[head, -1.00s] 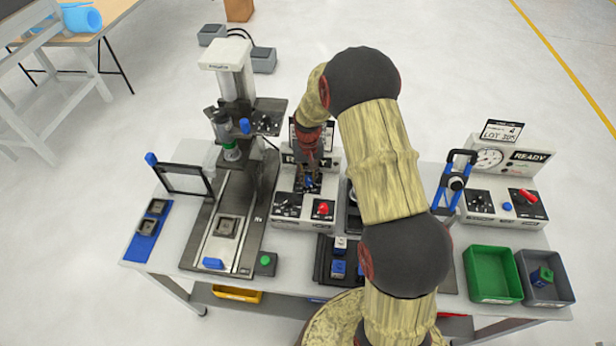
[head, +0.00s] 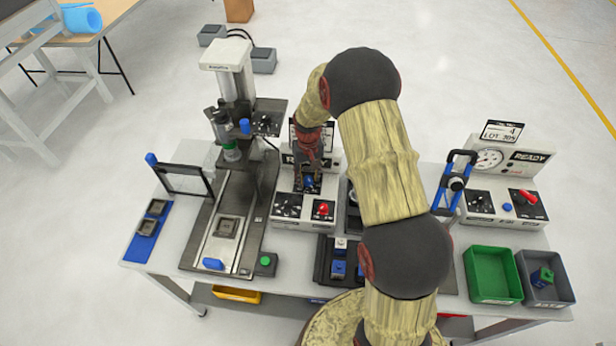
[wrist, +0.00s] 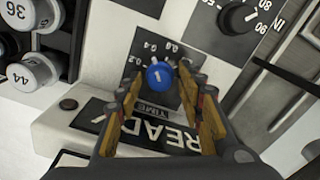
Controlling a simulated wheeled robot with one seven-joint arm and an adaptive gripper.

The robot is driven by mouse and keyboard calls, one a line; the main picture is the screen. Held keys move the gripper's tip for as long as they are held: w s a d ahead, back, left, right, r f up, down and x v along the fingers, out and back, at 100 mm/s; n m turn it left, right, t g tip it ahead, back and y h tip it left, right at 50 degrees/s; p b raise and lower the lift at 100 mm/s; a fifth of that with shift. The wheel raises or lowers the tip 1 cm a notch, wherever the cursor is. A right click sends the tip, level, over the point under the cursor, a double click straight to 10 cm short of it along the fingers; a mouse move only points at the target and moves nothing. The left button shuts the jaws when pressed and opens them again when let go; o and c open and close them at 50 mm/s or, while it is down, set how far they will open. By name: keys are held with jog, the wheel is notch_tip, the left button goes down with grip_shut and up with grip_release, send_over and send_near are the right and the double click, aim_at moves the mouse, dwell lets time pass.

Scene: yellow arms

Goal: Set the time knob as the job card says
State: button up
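The blue time knob (wrist: 159,75) with a white pointer line sits on a black dial plate with small numbers and a TIME label (wrist: 153,111) in the wrist view. My gripper (wrist: 160,80) is open, with one finger on each side of the knob and gaps visible at both sides. In the head view the knob (head: 309,182) shows just below my gripper (head: 308,176) on the middle machine. A card (head: 301,128) behind that machine is mostly hidden by my arm, so its text cannot be read.
A second dial (wrist: 238,17) is close by in the wrist view. A red knob (head: 323,209) is on the same machine's front. The press (head: 232,90) stands left. Another READY machine (head: 520,170) with a lot card (head: 501,132) is at right, behind green (head: 493,297) and grey bins (head: 565,296).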

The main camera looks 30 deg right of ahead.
aim_at(308, 179)
dwell(0.3)
notch_tip(308, 179, up, 12)
dwell(0.5)
dwell(0.3)
jog(key=s+a+r+t+b, duration=0.2)
jog(key=s+a+r+b, duration=0.1)
jog(key=s, duration=0.7)
jog(key=s+a+r+n+t+b, duration=0.1)
jog(key=s+a+r+b, duration=0.3)
jog(key=s, duration=0.6)
jog(key=s+a+r+n+t+b, duration=0.1)
jog(key=s+a+r+t+b, duration=0.1)
jog(key=s, duration=0.7)
notch_tip(308, 179, up, 3)
jog(key=a+b, duration=0.1)
jog(key=a, duration=0.1)
jog(key=shift+s+a+t, duration=0.3)
jog(key=shift+s+a, duration=0.05)
jog(key=shift+s, duration=0.05)
